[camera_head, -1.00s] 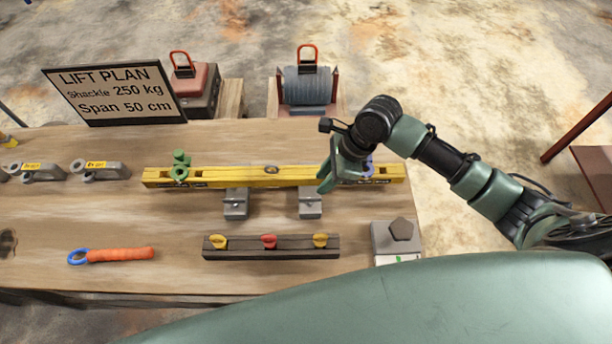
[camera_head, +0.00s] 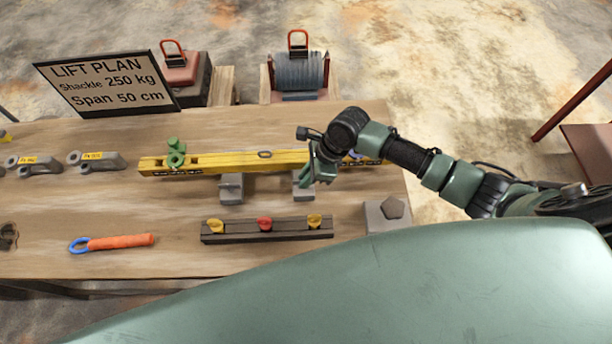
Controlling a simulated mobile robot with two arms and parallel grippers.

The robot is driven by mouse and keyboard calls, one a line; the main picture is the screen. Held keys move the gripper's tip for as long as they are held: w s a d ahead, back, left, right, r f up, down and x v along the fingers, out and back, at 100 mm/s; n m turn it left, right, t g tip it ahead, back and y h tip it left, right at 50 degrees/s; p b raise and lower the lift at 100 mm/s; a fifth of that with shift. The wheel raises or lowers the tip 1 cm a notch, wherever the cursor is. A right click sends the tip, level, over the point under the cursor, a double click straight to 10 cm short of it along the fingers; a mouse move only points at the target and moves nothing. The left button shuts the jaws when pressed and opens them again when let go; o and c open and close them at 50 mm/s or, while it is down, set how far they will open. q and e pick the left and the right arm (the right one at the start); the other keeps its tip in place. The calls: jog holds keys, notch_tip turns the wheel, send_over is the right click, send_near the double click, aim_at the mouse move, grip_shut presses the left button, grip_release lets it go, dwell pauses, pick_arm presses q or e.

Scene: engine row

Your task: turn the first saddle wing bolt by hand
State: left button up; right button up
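A yellow beam (camera_head: 225,161) lies across two grey blocks on the wooden table. A green saddle with a knob-like top (camera_head: 175,152) sits near the beam's left end. A purple-blue saddle (camera_head: 356,154) near the right end is mostly hidden by my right arm. Which saddle counts as first, and the shape of its wing bolt, cannot be told here. My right gripper (camera_head: 312,172) hangs at the beam's right part, above the right block (camera_head: 303,193) and left of the purple-blue saddle. Its finger gap cannot be made out. My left gripper is out of view.
A dark rail (camera_head: 266,231) with yellow and red knobs lies in front of the beam. An orange-handled tool (camera_head: 120,242) and tagged grey shackles (camera_head: 95,160) lie left. A grey block with a dark pentagonal top (camera_head: 388,213) stands right. A lift plan sign (camera_head: 108,84) stands behind.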

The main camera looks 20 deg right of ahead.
grip_shut()
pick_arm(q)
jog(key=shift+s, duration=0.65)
pick_arm(e)
jog(key=shift+n, duration=0.3)
